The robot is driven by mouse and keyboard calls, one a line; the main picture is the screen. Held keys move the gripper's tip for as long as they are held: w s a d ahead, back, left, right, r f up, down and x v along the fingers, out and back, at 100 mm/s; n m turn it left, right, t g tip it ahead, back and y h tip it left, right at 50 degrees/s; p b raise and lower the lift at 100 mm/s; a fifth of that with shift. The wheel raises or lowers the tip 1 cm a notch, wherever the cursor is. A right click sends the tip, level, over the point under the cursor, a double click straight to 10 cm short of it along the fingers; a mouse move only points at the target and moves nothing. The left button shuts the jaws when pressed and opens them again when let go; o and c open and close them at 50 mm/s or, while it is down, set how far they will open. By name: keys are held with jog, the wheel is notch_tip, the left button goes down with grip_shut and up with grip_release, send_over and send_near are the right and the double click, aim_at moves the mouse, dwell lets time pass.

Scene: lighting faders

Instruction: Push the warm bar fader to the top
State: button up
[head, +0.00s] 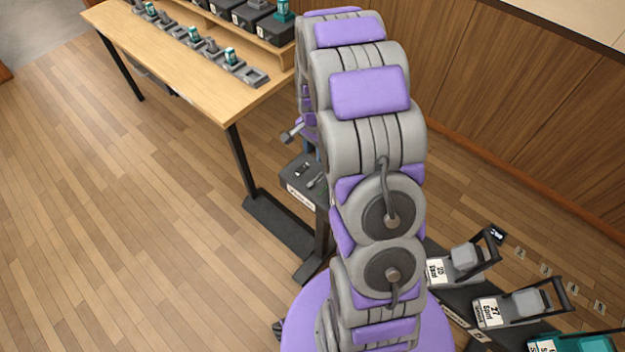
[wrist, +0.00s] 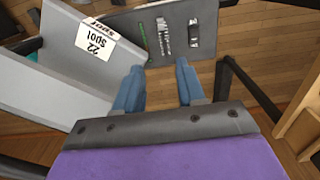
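I cannot pick out the warm bar fader in either view; no label reading "warm bar" is legible. In the wrist view, my gripper (wrist: 160,66) has two blue fingers with a clear gap between them and nothing held. Its tips are over or near the edge of a dark grey surface bearing small items (wrist: 165,38); contact cannot be told. In the head view, my arm hides most of the gripper and the middle of the scene. A dark box (head: 291,177) with a white label shows just left of the arm.
A wooden table (head: 185,70) at upper left bears a row of grey blocks, some with teal parts. Labelled grey units with black handles (head: 520,303) stand at lower right. Left floor is clear.

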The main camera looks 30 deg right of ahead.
jog(key=b, duration=0.2)
send_near(310, 183)
jog(key=a, duration=0.2)
jog(key=d+f, duration=0.1)
jog(key=f, duration=0.1)
jog(key=d+f, duration=0.1)
jog(key=f, duration=0.4)
jog(key=shift+d+f+b, duration=0.3)
jog(key=shift+d+b, duration=0.05)
jog(key=shift+d, duration=0.05)
jog(key=shift+f, duration=0.25)
jog(key=shift+a+f, duration=0.15)
jog(key=shift+a, duration=0.9)
jog(key=shift+d, duration=0.85)
jog(key=c, duration=0.5)
jog(key=shift+c, duration=0.9)
jog(key=shift+a, duration=0.4)
grip_shut()
